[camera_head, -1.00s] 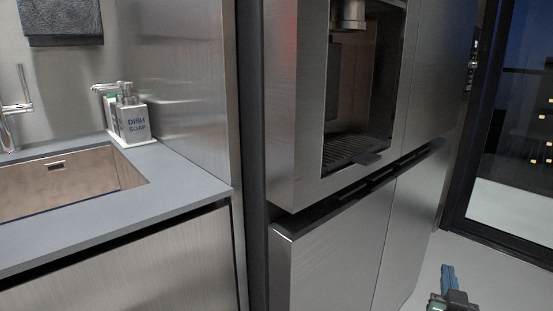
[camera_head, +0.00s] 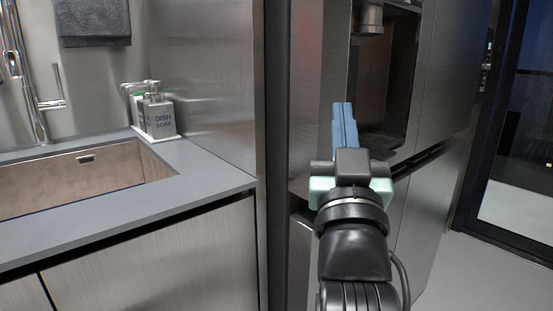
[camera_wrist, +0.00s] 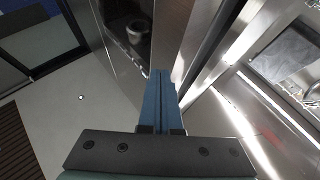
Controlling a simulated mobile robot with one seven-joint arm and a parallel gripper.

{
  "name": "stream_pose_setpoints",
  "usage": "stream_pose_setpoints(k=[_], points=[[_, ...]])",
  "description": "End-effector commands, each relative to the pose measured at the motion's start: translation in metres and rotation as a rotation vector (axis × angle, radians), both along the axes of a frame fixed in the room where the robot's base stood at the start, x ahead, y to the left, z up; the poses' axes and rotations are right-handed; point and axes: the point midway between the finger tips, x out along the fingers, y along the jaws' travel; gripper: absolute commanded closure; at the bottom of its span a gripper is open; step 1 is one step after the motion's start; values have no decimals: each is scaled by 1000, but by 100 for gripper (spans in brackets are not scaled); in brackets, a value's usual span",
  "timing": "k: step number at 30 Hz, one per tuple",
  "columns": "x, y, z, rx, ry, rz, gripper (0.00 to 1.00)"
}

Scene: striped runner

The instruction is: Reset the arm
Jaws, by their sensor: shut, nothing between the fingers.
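My gripper (camera_head: 344,112) is raised in front of the steel fridge in the head view, its blue fingers pointing up and away. The fingers are pressed together with nothing between them. In the wrist view my gripper (camera_wrist: 158,80) also shows shut and empty, with floor and steel fronts beyond it. My forearm covers part of the fridge's lower doors in the head view.
The fridge (camera_head: 440,75) has a recessed dispenser (camera_head: 385,95) right behind the fingers. At left is a grey counter (camera_head: 215,180) with a sink (camera_head: 75,180) and soap bottles (camera_head: 158,115). Open floor (camera_head: 480,270) lies at right, before a glass door (camera_head: 515,150).

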Motion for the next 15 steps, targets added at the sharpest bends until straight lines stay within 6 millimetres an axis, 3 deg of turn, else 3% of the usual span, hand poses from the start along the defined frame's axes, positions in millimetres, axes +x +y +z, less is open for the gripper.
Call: stream_pose_setpoints(k=[1,3,11,15], points=[[-24,21,23,-4,-51,29,100],[-53,42,48,-7,-107,57,100],[-163,86,105,7,-283,133,100],[-163,85,144,6,-282,129,100]])
